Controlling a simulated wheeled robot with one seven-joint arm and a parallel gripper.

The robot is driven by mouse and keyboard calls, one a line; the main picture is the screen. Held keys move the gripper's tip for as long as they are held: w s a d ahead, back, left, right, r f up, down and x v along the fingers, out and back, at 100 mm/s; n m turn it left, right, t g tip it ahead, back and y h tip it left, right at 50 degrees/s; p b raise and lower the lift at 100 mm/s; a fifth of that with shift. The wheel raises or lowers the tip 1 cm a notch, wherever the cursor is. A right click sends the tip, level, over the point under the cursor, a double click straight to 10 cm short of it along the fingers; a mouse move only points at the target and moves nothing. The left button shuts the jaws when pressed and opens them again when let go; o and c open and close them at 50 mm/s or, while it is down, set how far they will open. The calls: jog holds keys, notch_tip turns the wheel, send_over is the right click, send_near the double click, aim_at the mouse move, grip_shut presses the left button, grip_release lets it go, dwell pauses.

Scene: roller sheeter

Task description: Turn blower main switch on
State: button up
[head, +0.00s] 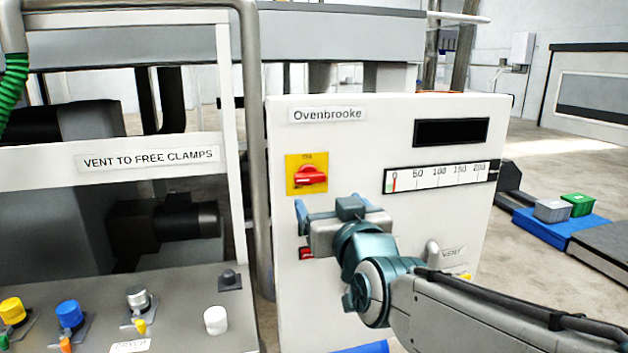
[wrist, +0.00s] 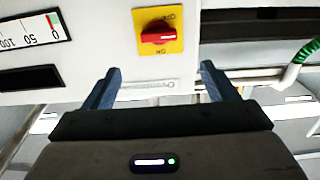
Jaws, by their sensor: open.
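A red rotary switch (head: 311,175) on a yellow plate (head: 292,185) sits on the upper left of the white Ovenbrooke panel (head: 390,240). Its handle lies roughly level. Small lettering on the plate is too blurred to read surely. In the wrist view the same red switch (wrist: 158,37) shows upside down, above and between my fingers. My gripper (head: 326,203) is open and empty, just below the switch in the head view. It looks apart from the switch. In the wrist view my gripper's fingers (wrist: 158,85) stand wide apart. I cannot see which switch the blower label marks.
A gauge strip (head: 440,176) and a black display (head: 451,132) are right of the switch. A small red control (head: 306,253) is partly behind my gripper. A grey post (head: 258,150) stands left of the panel. A console (head: 180,315) with several knobs is lower left.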

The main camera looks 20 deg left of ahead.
aim_at(311, 179)
jog(key=p+x, duration=0.3)
jog(key=x, duration=1)
jog(key=shift+w, duration=0.2)
jog(key=shift+c, duration=0.3)
jog(key=c, duration=0.9)
jog(key=shift+d+f, duration=0.1)
jog(key=shift+d, duration=0.05)
jog(key=shift+c, duration=0.2)
